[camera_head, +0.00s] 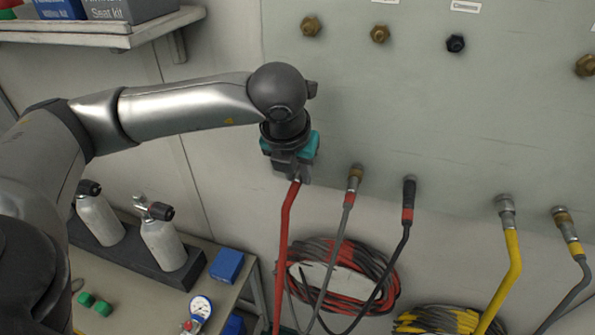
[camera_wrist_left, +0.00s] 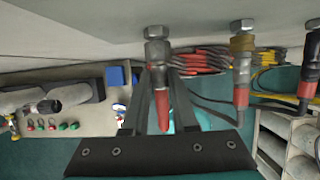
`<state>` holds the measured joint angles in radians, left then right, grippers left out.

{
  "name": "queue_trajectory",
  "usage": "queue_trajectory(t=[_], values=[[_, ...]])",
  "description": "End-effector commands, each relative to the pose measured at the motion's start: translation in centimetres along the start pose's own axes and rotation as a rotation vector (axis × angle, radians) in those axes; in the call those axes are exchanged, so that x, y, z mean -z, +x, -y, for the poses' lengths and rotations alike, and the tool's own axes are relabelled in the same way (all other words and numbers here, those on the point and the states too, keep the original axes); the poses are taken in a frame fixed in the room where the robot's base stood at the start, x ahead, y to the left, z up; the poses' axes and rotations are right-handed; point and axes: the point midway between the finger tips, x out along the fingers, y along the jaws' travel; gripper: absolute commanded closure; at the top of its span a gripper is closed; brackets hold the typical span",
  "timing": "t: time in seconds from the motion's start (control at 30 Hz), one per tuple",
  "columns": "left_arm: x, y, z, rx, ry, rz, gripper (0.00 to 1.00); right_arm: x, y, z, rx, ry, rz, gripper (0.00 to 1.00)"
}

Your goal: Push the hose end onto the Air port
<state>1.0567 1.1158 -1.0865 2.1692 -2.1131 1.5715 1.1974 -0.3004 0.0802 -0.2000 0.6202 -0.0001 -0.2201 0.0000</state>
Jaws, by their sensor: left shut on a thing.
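My left gripper (camera_head: 298,180) is at the lower edge of the panel, shut on the red hose's end. The red hose (camera_head: 284,228) hangs down from it. In the left wrist view, the two fingers (camera_wrist_left: 161,85) stand on either side of the red hose end (camera_wrist_left: 158,58), whose metal collar points up. A hex port (camera_wrist_left: 157,32) is directly above the collar, in line with it. They appear to meet, but I cannot tell how far the end is seated. In the head view the gripper hides this port, and no label for it is readable. My right gripper is not in view.
Neighbouring hoses with brass (camera_head: 355,172), black-and-red (camera_head: 408,187) and yellow (camera_head: 510,240) ends are on the panel (camera_head: 440,125) to the right. Coiled hoses (camera_head: 385,270) hang below. A shelf (camera_head: 130,38) is upper left. Cylinders (camera_head: 163,242) stand on the bench at lower left.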

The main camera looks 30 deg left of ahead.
Motion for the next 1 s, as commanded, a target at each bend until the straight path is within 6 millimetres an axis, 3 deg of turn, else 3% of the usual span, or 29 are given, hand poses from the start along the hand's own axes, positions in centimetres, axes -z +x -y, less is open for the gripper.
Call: queue_trajectory(t=[1.0], values=[[1.1, -0.5, 0.0, 0.0, 0.0, 0.002, 1.0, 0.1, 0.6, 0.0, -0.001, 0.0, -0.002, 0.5]])
